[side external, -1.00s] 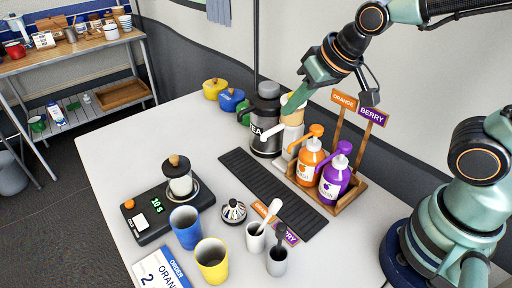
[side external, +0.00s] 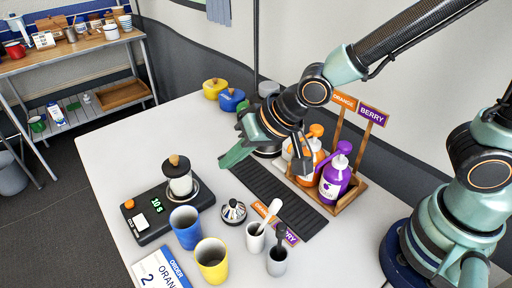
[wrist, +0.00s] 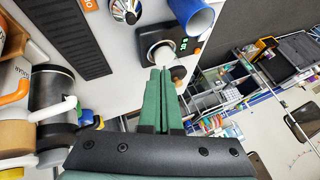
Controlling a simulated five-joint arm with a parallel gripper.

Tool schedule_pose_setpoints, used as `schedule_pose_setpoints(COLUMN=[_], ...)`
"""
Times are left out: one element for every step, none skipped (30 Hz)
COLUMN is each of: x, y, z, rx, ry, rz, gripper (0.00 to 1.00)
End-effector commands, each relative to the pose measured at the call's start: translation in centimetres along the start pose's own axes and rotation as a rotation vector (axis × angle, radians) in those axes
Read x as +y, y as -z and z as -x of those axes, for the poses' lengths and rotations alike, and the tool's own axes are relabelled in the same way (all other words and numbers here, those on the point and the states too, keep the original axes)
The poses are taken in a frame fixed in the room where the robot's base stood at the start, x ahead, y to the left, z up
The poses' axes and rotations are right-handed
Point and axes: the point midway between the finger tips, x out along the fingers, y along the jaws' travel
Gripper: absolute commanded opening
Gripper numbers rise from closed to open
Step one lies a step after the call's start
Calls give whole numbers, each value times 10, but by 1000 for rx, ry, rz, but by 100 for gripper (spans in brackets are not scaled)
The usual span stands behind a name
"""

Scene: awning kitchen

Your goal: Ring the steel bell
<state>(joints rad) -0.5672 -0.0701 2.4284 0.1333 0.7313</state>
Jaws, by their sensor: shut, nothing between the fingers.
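The steel bell (side external: 233,211) is a small shiny dome on the white table, between the blue cup and the pale holder with a white spoon. It also shows at the top edge of the wrist view (wrist: 126,9), partly cut off. My gripper (side external: 226,163) has green fingers and is shut and empty. In the side view it hangs over the left end of the black ribbed mat, above and behind the bell and apart from it. In the wrist view the closed fingertips (wrist: 160,71) lie below and right of the bell.
The blue cup (side external: 186,228), yellow cup (side external: 211,262) and black scale (side external: 150,215) with a lidded jar stand left of the bell. Two utensil holders (side external: 256,238) stand close on its right. Orange and purple pump bottles (side external: 334,180) stand in a wooden tray behind.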

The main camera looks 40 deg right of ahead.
Motion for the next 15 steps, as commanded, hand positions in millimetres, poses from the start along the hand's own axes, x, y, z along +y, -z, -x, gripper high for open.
schedule_pose_setpoints(x=[1, 2, 3, 5, 6, 8, 9, 11, 13, 15, 17, 19, 21, 22, 24], y=[-1, -2, -3, -5, -6, -8, -10, -12, -14, -16, -18, -20, -22, -24, -27], z=[-2, -3, -6, -8, -10, -14, -17, -20, -24, -27, -30, -35, -38, -41, -45], rx=[-2, -2, -3, -3, -4, -5, -5, -6, -5, -6, -5, -5, -6, -5, -5], ry=[-2, -2, -3, -4, -4, -5, -5, -6, -5, -6, -5, -5, -6, -5, -5], rz=[0, 0, 0, 0, 0, 0, 0, 0, 1, 1, 1, 1, 1, 1, 1], gripper=[0, 0, 0, 0, 0, 0, 0, 0, 0, 0, 0, 0, 0, 0, 0])
